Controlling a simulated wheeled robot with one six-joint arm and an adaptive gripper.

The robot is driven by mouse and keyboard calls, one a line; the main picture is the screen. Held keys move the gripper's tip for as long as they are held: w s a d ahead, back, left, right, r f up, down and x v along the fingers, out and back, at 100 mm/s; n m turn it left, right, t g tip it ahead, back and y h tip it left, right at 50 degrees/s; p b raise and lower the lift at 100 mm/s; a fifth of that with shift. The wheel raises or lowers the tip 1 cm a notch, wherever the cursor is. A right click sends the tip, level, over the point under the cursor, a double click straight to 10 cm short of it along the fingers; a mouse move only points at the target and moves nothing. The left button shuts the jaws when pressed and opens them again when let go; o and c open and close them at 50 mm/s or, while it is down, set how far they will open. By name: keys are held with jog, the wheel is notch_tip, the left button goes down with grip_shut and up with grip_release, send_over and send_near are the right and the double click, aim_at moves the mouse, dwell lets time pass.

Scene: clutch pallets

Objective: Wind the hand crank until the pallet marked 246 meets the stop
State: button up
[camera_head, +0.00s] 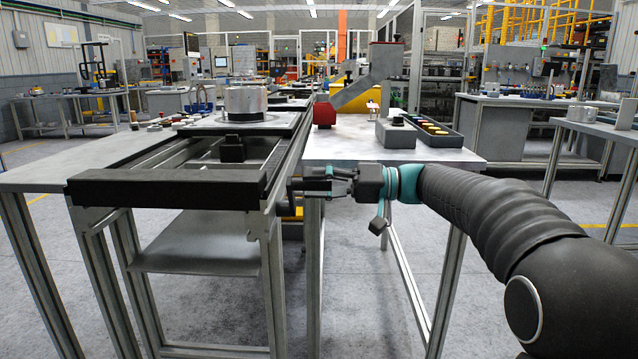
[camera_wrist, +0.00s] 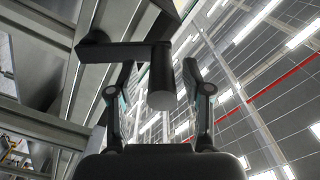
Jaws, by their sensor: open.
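The hand crank shows in the wrist view as a dark flat arm (camera_wrist: 118,52) with a round black handle (camera_wrist: 162,82) at its end. My gripper (camera_wrist: 157,95) is open, one finger on each side of the handle; I cannot tell whether either touches it. In the head view my gripper (camera_head: 308,184) is at the right side of the conveyor's near end, and the crank there is mostly hidden. A grey pallet (camera_head: 205,128) carrying a metal cylinder (camera_head: 246,103) sits on the conveyor, with another pallet (camera_head: 290,104) behind it. No number is readable. I cannot identify the stop for sure.
The conveyor ends in a black crossbar (camera_head: 165,187), with a small black block (camera_head: 232,148) between its rails. A table (camera_head: 440,156) to the right holds a grey box (camera_head: 396,134), a tray of coloured pieces (camera_head: 428,128) and a red part (camera_head: 324,113).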

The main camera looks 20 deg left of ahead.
jog(key=v, duration=1.1)
jog(key=shift+d, duration=0.15)
jog(key=shift+w, duration=0.1)
notch_tip(320, 180, down, 11)
jog(key=w+m+t+h, duration=0.2)
jog(key=m+t+h, duration=0.1)
jog(key=m, duration=0.3)
jog(key=s+d+f+m+t+h, duration=0.2)
jog(key=s+d+f+m+h, duration=0.1)
jog(key=s+d+f+h, duration=0.4)
jog(key=s+d+f+t+h, duration=0.1)
jog(key=s+d+t+h, duration=0.2)
jog(key=s+d, duration=0.7)
jog(key=s+d+f+m+t+h, duration=0.1)
jog(key=s+d+f+t+h, duration=0.1)
jog(key=s+d, duration=0.8)
jog(key=shift+s+d+f+m+t+h, duration=0.25)
jog(key=shift+s+t+h, duration=0.6)
jog(key=shift+s, duration=1.5)
